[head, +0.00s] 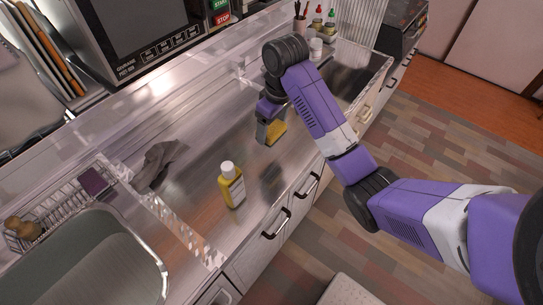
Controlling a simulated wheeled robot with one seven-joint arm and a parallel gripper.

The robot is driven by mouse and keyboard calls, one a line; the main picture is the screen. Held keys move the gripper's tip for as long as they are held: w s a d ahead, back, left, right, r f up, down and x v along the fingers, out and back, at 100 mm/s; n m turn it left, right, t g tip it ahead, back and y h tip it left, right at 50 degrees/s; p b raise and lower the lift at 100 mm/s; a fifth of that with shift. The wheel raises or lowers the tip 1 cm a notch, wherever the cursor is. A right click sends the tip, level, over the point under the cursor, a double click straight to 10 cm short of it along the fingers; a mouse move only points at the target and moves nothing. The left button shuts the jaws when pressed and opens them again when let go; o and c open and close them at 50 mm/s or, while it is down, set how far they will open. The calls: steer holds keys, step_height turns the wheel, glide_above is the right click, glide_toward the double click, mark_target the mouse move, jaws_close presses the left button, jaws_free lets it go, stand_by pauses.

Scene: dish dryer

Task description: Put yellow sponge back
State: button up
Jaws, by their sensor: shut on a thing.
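The yellow sponge (277,131) is between the fingers of my gripper (270,134), which is shut on it. My gripper points down over the steel counter, right of centre in the head view. Its fingers hide part of the sponge. A dark reflection shows on the counter below, and the sponge seems to be above the surface, though the exact height is hard to tell. A wire rack (58,207) hangs along the back of the sink at the left, holding a dark purple pad (95,182) and a brownish round item (22,227).
A yellow bottle with a white cap (231,186) stands upright on the counter (205,150) between my gripper and the sink (95,255). A microwave (140,35) stands at the back. Small bottles (323,20) stand at the far end.

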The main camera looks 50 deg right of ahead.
glide_toward(270, 155)
steer(key=shift+w+f+b, duration=0.25)
steer(key=shift+f+b, duration=0.1)
steer(key=shift+b, duration=0.1)
steer(key=shift+f, duration=2.6)
steer(key=o, duration=1.2)
steer(key=shift+f, duration=0.1)
steer(key=r+p, duration=0.1)
steer(key=r, duration=0.2)
steer(key=s+r+p, duration=0.1)
steer(key=r, duration=0.3)
steer(key=r+p, duration=0.1)
steer(key=r, duration=0.2)
steer(key=shift+s+r, duration=0.2)
steer(key=shift+r, duration=0.2)
steer(key=shift+s+r+p, duration=0.1)
steer(key=shift+r+p, duration=0.6)
steer(key=shift+p, duration=0.25)
